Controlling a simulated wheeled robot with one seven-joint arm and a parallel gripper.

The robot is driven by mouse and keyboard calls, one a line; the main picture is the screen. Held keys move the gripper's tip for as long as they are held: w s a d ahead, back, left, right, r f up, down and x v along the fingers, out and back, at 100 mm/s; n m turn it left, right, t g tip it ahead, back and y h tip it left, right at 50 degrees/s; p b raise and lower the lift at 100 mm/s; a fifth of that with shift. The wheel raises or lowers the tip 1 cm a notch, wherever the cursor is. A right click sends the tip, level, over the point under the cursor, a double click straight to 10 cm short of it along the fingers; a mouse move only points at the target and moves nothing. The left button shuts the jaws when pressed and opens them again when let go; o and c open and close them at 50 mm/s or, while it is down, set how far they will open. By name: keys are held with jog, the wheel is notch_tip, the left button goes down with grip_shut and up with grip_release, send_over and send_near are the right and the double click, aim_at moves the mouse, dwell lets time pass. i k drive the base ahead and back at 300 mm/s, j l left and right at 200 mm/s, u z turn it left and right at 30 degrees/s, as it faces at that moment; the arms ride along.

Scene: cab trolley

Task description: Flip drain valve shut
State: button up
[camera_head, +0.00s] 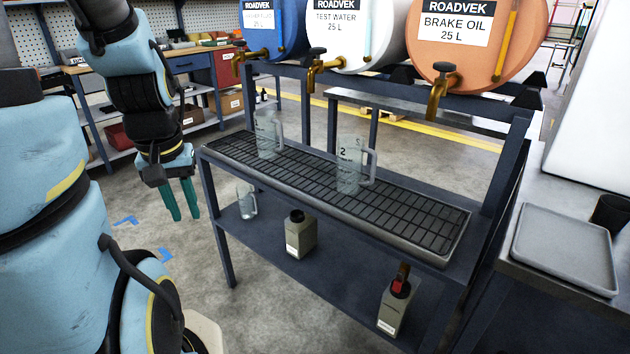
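No part is marked as the drain valve, and I cannot tell which one it is. Three brass taps show: one on the blue drum (240,62), one on the white "test water" drum (314,68), and one on the orange "brake oil" drum (438,88). Each has a dark knob on top; I cannot tell whether any is open or shut. No liquid stream is seen. My gripper (181,200) hangs at the left of the rack, pointing down, away from all taps. Its two teal fingers are apart with nothing between them.
A clear jug (268,134) and a second jug (350,165) stand on the black grated tray (415,210). The lower shelf holds a small beaker (246,203), a grey can (300,236) and a red-topped can (394,305). A grey tray (565,250) lies on the right bench.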

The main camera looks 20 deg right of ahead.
aim_at(396, 285)
jog(key=i+j, duration=0.4)
jog(key=i+z, duration=0.1)
jog(key=z, duration=1.45)
